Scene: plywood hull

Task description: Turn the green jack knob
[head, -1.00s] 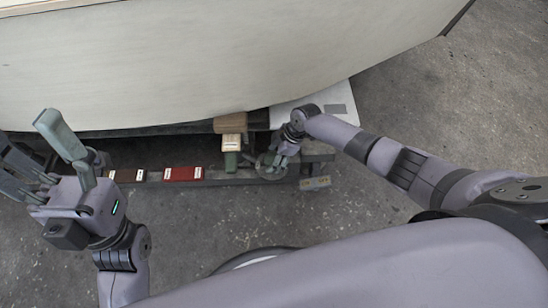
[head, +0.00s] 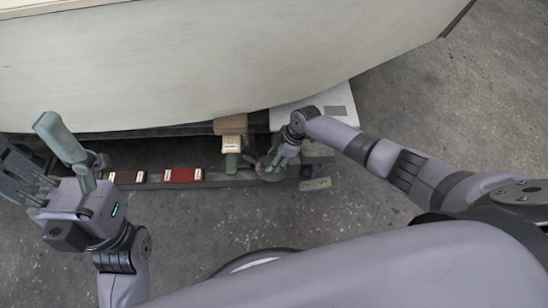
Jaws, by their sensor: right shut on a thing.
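The green jack (head: 231,161) stands on the dark rail under the hull, with a wooden block on top. A round grey-green knob (head: 270,174) sits just right of it, low at the rail. My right gripper (head: 273,164) reaches down over this knob and is shut on it. Its fingers cover part of the knob, so its exact grip is hard to see. My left gripper (head: 25,138) is raised at the left, its fingers spread, open and empty, away from the jack.
The pale hull (head: 220,65) overhangs the jack from behind. Red blocks with white labels (head: 183,175) lie on the rail (head: 220,182) to the left. A white board (head: 325,105) lies at the right under the hull. The concrete floor in front is largely clear.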

